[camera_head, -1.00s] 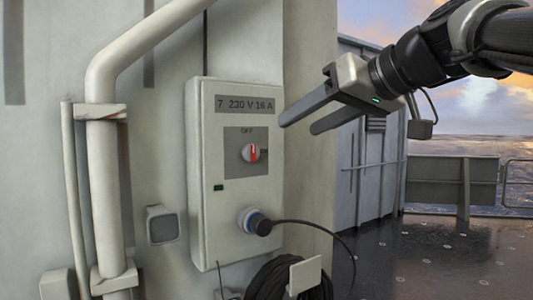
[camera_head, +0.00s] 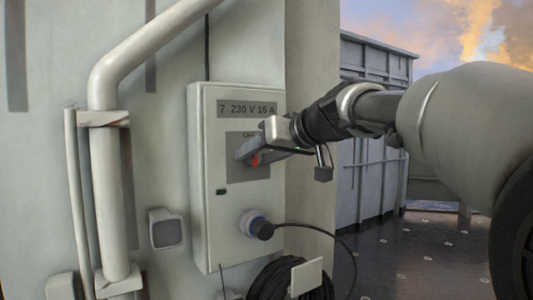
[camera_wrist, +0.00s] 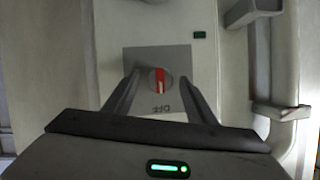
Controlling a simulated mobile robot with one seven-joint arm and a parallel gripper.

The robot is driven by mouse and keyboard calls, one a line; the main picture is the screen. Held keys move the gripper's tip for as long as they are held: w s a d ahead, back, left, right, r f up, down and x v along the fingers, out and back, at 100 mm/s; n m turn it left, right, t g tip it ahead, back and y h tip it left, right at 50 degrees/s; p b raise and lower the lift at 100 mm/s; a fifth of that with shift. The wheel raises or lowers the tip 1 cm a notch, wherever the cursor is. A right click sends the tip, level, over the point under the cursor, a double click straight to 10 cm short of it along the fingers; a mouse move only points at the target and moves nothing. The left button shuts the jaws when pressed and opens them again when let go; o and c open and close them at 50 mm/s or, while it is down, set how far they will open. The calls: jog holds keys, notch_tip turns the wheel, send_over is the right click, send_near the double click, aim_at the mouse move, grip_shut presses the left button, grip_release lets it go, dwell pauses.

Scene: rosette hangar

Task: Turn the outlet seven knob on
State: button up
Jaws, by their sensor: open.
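The outlet seven box (camera_head: 204,175) is a pale wall box labelled "7 230 V 16 A". Its knob (camera_head: 256,160), with a red stripe, is mostly hidden by my gripper (camera_head: 248,157) in the head view. In the wrist view the round knob (camera_wrist: 159,80) sits between the two open fingers of my gripper (camera_wrist: 159,77), with a gap showing on each side. The red stripe lies upright in line with the upside-down OFF label. The ON label is not readable now.
A plug (camera_head: 258,225) with a black cable sits below the knob. A thick pipe (camera_head: 107,190) runs up the wall at left. A coiled cable (camera_head: 275,281) hangs below the box. A small dark green indicator (camera_head: 221,192) is on the box.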

jog(key=c, duration=1)
jog(key=shift+c, duration=0.2)
jog(key=shift+w, duration=0.1)
jog(key=m+b, duration=0.1)
jog(key=m+y+b, duration=0.1)
jog(key=shift+w+d+f+m+g+y+b, duration=0.1)
jog(key=shift+d+f+m+g+y+b, duration=0.05)
jog(key=shift+f+m+g+y+b, duration=0.2)
jog(key=m+y+b, duration=0.2)
jog(key=m, duration=0.2)
jog(key=shift+d+g+b, duration=0.1)
jog(key=shift+g+b, duration=0.15)
jog(key=shift+b, duration=0.1)
jog(key=m+y+b, duration=0.2)
jog(key=m, duration=0.1)
jog(key=shift+f+m, duration=0.2)
jog(key=shift+m, duration=0.05)
jog(key=m+t+y+b, duration=0.1)
jog(key=m+b, duration=0.1)
jog(key=m, duration=0.1)
jog(key=shift+m+b, duration=0.4)
jog(key=shift+y, duration=0.25)
